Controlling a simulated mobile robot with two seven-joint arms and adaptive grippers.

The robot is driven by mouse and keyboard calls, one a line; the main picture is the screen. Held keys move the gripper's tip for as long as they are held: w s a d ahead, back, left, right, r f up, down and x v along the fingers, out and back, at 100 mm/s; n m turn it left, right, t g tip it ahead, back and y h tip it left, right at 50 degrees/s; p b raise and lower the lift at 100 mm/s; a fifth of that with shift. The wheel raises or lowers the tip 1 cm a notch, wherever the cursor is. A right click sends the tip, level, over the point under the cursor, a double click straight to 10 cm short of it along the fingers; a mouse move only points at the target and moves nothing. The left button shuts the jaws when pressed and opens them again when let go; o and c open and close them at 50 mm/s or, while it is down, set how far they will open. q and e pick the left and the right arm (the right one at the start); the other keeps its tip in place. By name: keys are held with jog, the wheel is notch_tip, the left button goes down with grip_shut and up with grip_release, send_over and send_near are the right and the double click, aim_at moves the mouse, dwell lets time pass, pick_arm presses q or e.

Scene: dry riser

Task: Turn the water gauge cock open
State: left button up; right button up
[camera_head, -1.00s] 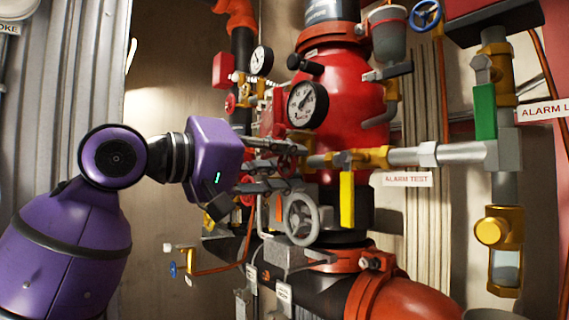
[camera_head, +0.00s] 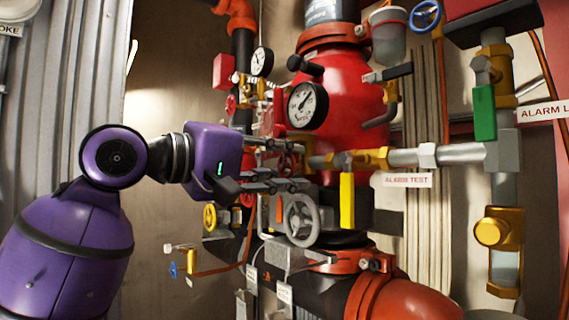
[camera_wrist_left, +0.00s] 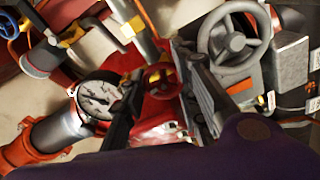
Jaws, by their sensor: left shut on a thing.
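My left gripper (camera_head: 298,167) reaches in from the left in the head view, just below the large round gauge (camera_head: 307,104). Its fingers are closed around a small red handwheel, apparently the water gauge cock. The fingers partly hide this wheel in the head view. In the left wrist view the red handwheel (camera_wrist_left: 160,79) shows between the two dark fingers of my left gripper (camera_wrist_left: 158,88), beside the white-faced gauge (camera_wrist_left: 97,98). My right gripper is not in view.
A grey handwheel (camera_head: 301,220) stands close below the fingers. A yellow lever (camera_head: 347,200) hangs to their right, on the pipe toward the alarm test label (camera_head: 407,180). The red valve body (camera_head: 350,85) stands behind.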

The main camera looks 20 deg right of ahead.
pick_arm(q)
jog(key=shift+s+a+r, duration=0.1)
jog(key=shift+a+r, duration=0.05)
jog(key=shift+r, duration=0.35)
jog(key=o, duration=1.1)
jog(key=shift+c, duration=0.2)
jog(key=shift+f, duration=0.1)
jog(key=shift+f, duration=0.1)
